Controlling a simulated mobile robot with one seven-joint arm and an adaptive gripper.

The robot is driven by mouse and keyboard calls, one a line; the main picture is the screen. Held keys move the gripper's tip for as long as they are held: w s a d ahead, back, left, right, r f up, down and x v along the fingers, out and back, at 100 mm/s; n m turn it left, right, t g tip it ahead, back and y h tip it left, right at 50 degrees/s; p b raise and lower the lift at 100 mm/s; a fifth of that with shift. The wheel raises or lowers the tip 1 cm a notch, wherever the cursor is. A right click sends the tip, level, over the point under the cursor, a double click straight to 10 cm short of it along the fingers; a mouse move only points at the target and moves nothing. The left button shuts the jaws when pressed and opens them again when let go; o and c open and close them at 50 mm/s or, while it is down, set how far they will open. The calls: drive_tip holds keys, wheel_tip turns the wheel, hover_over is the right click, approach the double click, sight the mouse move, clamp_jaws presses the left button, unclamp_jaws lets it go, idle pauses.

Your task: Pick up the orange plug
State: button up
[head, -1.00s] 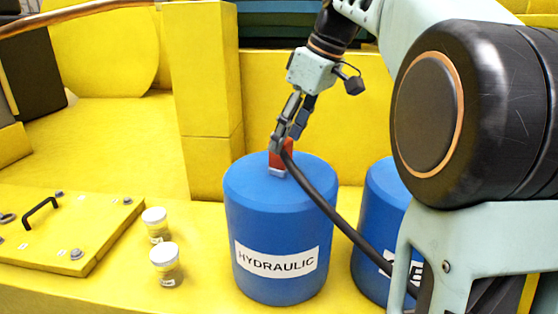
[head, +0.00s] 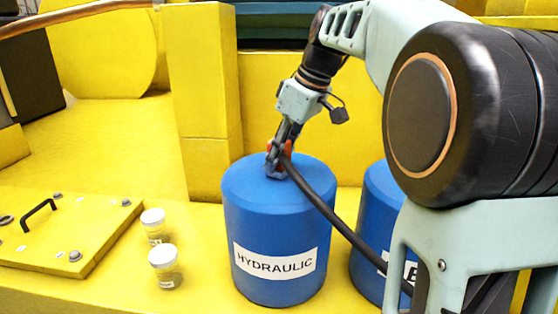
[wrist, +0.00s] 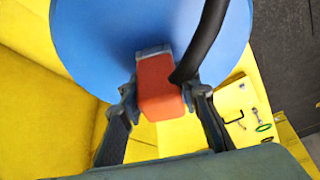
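The orange plug (wrist: 158,88) stands on top of the blue drum labelled HYDRAULIC (head: 275,225). A thick black cable (head: 325,208) runs from the plug down to the right, and it crosses the top of the wrist view. My gripper (head: 278,168) points down at the plug, its fingertips low near the drum top. In the wrist view my fingers (wrist: 160,97) stand on both sides of the plug, very close to it. I cannot tell whether they press on it. In the head view my fingers hide most of the plug.
A second blue drum (head: 371,205) stands to the right, partly behind my arm. Two small jars (head: 165,268) stand left of the labelled drum. A yellow panel with a black handle (head: 70,232) lies at the far left. A yellow post (head: 205,85) rises behind.

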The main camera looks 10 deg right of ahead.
clamp_jaws()
drive_tip(key=shift+r, duration=0.1)
drive_tip(key=shift+r, duration=0.1)
